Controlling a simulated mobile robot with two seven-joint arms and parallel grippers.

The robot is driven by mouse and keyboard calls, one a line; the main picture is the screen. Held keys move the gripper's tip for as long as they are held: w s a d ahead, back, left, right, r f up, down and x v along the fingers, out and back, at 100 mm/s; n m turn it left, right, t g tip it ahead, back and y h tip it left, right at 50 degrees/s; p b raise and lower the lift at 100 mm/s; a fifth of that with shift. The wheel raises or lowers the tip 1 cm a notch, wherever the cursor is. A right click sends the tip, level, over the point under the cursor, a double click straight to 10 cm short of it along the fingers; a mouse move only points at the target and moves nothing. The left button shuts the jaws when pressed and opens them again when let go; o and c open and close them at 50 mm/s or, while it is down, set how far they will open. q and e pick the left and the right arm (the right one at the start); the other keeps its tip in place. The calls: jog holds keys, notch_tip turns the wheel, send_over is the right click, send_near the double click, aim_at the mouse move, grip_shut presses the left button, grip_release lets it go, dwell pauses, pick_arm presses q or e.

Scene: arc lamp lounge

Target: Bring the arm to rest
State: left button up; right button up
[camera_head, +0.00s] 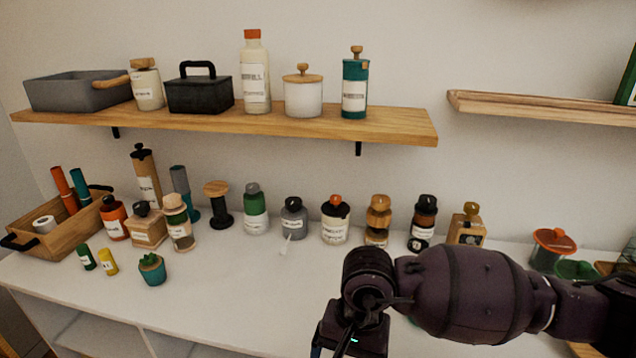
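My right arm (465,290) comes in from the right edge and reaches across the front of the white cabinet top (230,300). It is dark purple and hides part of the surface behind it. My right gripper (350,340) hangs down at the bottom of the view with a small green light on it. Its fingertips are cut off by the lower edge, so its opening and anything between the fingers are hidden. My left gripper is not in view.
Several bottles and jars, including an orange-capped jar (335,228), line the back of the cabinet top. A wooden crate (62,243) and a small potted cactus (152,272) stand at left. A wooden shelf (390,125) holds containers above. The front middle is clear.

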jog(key=s+a+m+g+y, duration=0.4)
jog(key=s+a+y, duration=0.2)
notch_tip(320, 180, up, 7)
jog(key=a+m+t+y, duration=0.2)
jog(key=a+m+y, duration=0.1)
jog(key=m+y, duration=1.05)
jog(key=w+d+f+n+t+h, duration=0.2)
jog(key=d+f+n+t+h, duration=0.35)
jog(key=n, duration=0.65)
jog(key=w+d+f+n+t+h, duration=0.2)
jog(key=w+d+n+t+h, duration=0.15)
jog(key=d+n+t, duration=0.65)
jog(key=w+d+f+n+t+h, duration=0.2)
jog(key=d+f+n+t+h, duration=0.25)
jog(key=n, duration=0.95)
jog(key=s+d+f+m+g+h, duration=0.5)
jog(key=s+d+f+m+h, duration=0.2)
jog(key=s+d+f+m, duration=0.5)
notch_tip(320, 180, down, 3)
jog(key=shift+s+m+g+h, duration=0.4)
jog(key=shift+s+m, duration=0.4)
jog(key=shift+m, duration=0.35)
